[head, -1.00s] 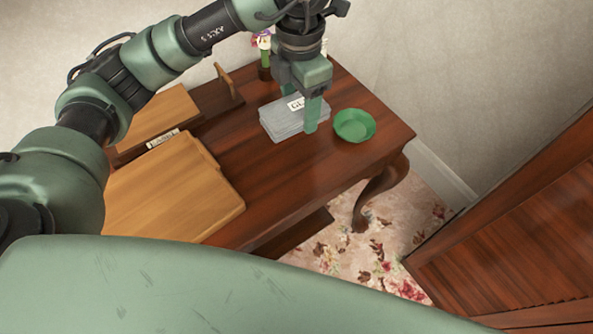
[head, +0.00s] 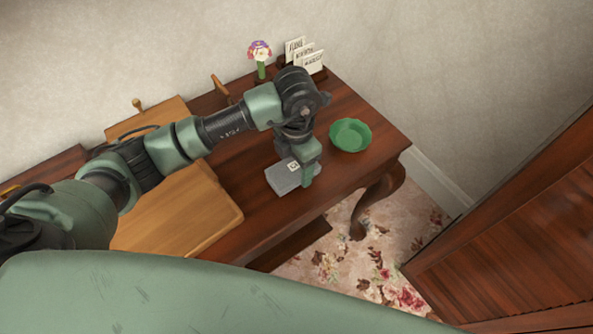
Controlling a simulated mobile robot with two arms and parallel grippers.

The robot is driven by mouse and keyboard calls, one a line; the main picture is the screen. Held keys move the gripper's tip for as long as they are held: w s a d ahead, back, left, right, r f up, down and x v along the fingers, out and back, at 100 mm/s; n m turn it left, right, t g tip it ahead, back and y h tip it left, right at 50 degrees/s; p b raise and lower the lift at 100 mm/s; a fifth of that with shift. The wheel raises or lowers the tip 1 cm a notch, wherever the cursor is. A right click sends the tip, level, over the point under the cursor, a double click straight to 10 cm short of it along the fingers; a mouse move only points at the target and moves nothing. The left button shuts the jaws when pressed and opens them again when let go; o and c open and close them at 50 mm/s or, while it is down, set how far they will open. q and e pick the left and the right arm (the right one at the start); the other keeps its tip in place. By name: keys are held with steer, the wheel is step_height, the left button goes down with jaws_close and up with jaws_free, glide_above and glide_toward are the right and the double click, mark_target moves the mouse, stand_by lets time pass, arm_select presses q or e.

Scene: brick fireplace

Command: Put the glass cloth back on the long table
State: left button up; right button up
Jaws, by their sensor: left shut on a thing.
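A grey folded cloth with a white label (head: 283,181) is at the front part of the dark wooden table (head: 350,170), in front of the green bowl. My left gripper (head: 305,178) points down at its right side and is shut on it. One finger shows at the cloth's right edge; the other is hidden. I cannot tell whether the cloth touches the tabletop or is held just above it. My right gripper is not in view.
A green scalloped bowl (head: 350,135) stands at the table's right end. A flower vase (head: 261,62) and a card rack (head: 304,60) stand at the back. Light wooden boards (head: 195,215) cover the left. A louvred wooden door (head: 510,240) is at the right.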

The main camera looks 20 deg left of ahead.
mark_target(296, 174)
arm_select(q)
step_height(296, 174, down, 3)
steer(key=shift+f, duration=0.1)
steer(key=shift+f, duration=0.1)
steer(key=shift+f, duration=0.15)
steer(key=o, duration=1.3)
steer(key=shift+r, duration=0.25)
